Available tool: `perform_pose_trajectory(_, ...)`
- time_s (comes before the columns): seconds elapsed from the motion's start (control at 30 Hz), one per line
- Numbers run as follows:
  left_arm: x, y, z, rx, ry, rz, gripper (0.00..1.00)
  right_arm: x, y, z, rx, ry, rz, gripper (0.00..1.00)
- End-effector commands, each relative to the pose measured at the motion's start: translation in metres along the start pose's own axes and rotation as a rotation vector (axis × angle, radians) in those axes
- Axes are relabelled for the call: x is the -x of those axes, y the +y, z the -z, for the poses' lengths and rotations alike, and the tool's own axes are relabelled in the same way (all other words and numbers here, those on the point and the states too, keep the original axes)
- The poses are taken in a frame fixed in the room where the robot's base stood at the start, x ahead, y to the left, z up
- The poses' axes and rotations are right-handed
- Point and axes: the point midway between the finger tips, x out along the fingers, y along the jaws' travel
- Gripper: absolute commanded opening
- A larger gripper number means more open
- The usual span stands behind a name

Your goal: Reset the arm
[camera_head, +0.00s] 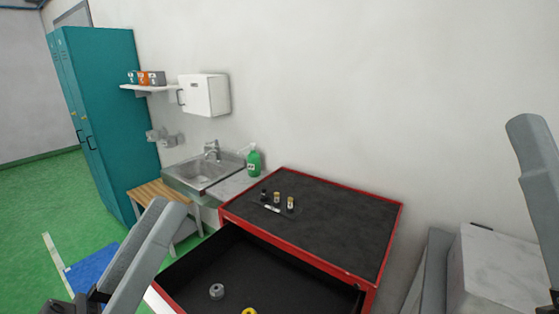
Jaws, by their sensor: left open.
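My left arm (150,250) comes in at the lower left, in front of the red cabinet's left side. Dark parts of my left gripper (75,301) show at the bottom left edge, open, with nothing seen between the fingers; much of it is cut off by the frame. My right arm (538,160) shows as a grey link at the right edge, raised beside the wall. My right gripper is out of the frame.
A red cabinet (392,232) with a black top has its drawer (270,270) pulled open. A grey ring (217,291) and a yellow ring (249,311) lie inside. Small bottles (290,203) stand on top. A sink (203,172) and wooden bench (155,192) are left.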

Motion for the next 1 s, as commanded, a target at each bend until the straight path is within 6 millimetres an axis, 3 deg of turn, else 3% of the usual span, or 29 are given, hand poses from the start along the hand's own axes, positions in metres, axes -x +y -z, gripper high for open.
perform_pose_trajectory(0.03,-0.012,0.022,0.03,-0.102,0.061,-0.016,0.55,-0.004,0.0,0.004,0.0,0.0,0.0,0.56)
perform_pose_trajectory(0.13,-0.02,0.048,0.086,-0.341,0.197,0.027,0.55,-0.006,0.0,0.006,0.0,0.0,0.0,0.56)
perform_pose_trajectory(0.2,-0.01,0.044,0.117,-0.536,0.276,0.136,0.55,-0.005,0.0,0.004,0.0,0.0,0.0,0.56)
perform_pose_trajectory(0.27,0.0,0.023,0.127,-0.71,0.276,0.273,0.55,-0.005,0.0,0.004,0.0,0.0,0.0,0.56)
perform_pose_trajectory(0.33,-0.028,0.039,0.155,-0.726,0.265,0.266,0.55,-0.036,0.0,0.033,0.0,-0.003,0.0,0.56)
perform_pose_trajectory(0.57,-0.082,0.07,0.222,-0.72,0.263,0.264,0.55,-0.104,0.0,0.096,0.0,0.0,0.0,0.56)
perform_pose_trajectory(1.0,-0.205,0.142,0.373,-0.718,0.261,0.264,0.55,-0.257,0.001,0.237,0.0,0.0,0.0,0.56)
